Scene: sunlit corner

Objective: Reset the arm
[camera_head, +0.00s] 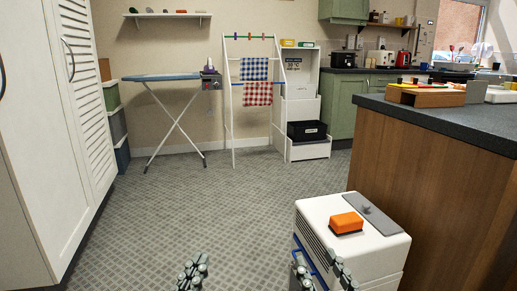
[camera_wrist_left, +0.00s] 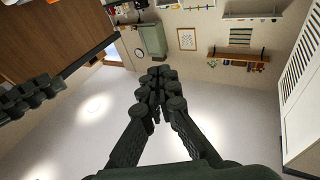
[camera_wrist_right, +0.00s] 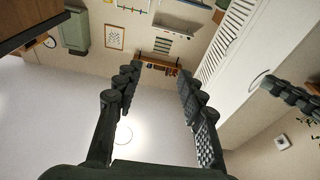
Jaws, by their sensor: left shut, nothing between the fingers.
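My left gripper (camera_head: 192,274) is at the bottom of the head view, left of the middle. It is shut and empty, its fingers pressed together in the left wrist view (camera_wrist_left: 157,85). My right gripper (camera_head: 322,277) is at the bottom of the head view, in front of a white box-shaped unit. In the right wrist view its fingers (camera_wrist_right: 157,82) stand well apart with nothing between them. Both wrist views look up toward the ceiling and walls. The arms themselves are mostly out of the head view.
The white unit (camera_head: 318,215) carries an orange block (camera_head: 346,223). A wooden-sided counter (camera_head: 420,190) stands at right, a white cupboard (camera_head: 45,130) at left. An ironing board (camera_head: 165,77) and drying rack (camera_head: 232,120) stand at the back. The middle floor (camera_head: 215,195) is clear.

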